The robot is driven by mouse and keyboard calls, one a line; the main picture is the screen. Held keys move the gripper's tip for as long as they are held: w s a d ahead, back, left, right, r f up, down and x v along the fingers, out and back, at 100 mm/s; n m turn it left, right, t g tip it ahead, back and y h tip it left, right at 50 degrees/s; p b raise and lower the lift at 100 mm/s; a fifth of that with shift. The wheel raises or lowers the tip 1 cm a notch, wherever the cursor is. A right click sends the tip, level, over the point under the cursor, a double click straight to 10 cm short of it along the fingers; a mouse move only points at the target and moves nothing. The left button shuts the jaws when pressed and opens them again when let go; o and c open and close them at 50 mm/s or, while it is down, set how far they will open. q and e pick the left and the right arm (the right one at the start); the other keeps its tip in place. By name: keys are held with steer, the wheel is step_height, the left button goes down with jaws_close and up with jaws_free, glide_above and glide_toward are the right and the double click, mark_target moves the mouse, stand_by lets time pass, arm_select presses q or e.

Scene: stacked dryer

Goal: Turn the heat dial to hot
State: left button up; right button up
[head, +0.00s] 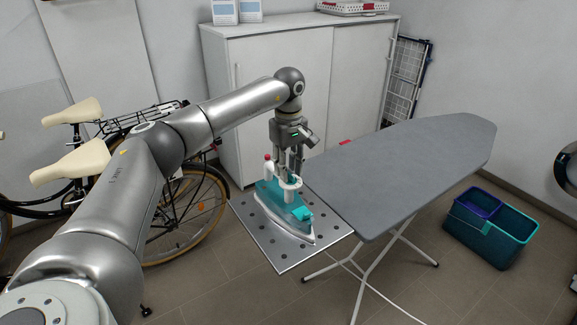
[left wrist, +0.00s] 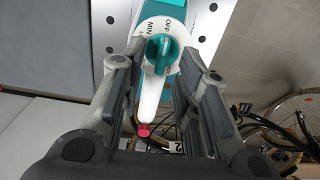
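A teal and white iron (head: 272,207) rests on the perforated metal plate (head: 262,243) at the near end of the ironing board. Its heat dial is a teal knob (left wrist: 161,52) on a white ring marked OFF and MIN, seen in the left wrist view. The knob's ridge points roughly up and down in that view. My left gripper (head: 289,168) points down over the iron. In the left wrist view its fingers (left wrist: 163,60) are apart, one on each side of the dial. I cannot tell whether either finger touches the knob. My right gripper is not in view.
The grey ironing board (head: 405,165) stretches right, with a small red item (head: 347,142) on it. Two bicycles (head: 185,215) stand at left, close to my arm. A white cabinet (head: 270,90) stands behind. A teal tub (head: 490,235) is on the floor at right.

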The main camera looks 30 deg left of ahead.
arm_select(q)
steer(key=shift+f, duration=0.3)
jaws_close()
